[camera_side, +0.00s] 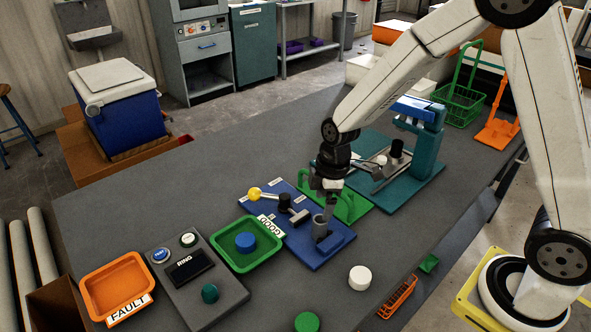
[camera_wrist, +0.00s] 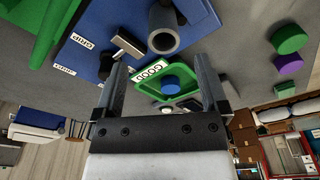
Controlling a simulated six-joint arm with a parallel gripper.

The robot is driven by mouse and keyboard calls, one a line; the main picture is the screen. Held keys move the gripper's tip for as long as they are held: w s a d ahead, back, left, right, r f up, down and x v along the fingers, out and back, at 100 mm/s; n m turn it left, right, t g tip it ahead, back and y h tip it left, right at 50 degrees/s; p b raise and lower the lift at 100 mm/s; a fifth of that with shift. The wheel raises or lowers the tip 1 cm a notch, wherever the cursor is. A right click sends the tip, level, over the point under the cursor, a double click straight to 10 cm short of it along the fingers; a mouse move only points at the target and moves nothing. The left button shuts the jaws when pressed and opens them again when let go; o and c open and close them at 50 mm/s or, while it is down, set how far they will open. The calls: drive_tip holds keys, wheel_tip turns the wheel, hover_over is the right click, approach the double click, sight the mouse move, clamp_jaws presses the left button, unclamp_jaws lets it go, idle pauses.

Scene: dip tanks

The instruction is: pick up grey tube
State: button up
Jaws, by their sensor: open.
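The grey tube (camera_side: 319,228) stands upright on the blue board (camera_side: 311,258) in the side view, its upper part close to my gripper. In the wrist view the tube (camera_wrist: 163,42) shows its round open end, just past the fingertips and between their lines. My gripper (camera_side: 328,203) points down beside and above the tube; in the wrist view its two fingers (camera_wrist: 161,65) are spread apart with nothing between them. I cannot tell whether a finger touches the tube.
A yellow-knobbed lever (camera_side: 255,193) is on the blue board. A green tray (camera_side: 222,247) holds a blue disc (camera_side: 245,242). An orange tray (camera_side: 95,278), a control panel (camera_side: 184,300) and a white cylinder (camera_side: 360,278) stand nearby. A teal fixture (camera_side: 425,165) is behind.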

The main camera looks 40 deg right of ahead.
sight(320, 221)
drive_tip(key=shift+f, duration=0.5)
drive_tip(key=shift+a+f, duration=0.1)
drive_tip(key=shift+s+a+f, duration=0.1)
drive_tip(key=shift+a+f, duration=0.1)
drive_tip(key=shift+f, duration=1.2)
drive_tip(key=shift+a+f, duration=0.1)
drive_tip(key=shift+f, duration=1)
clamp_jaws()
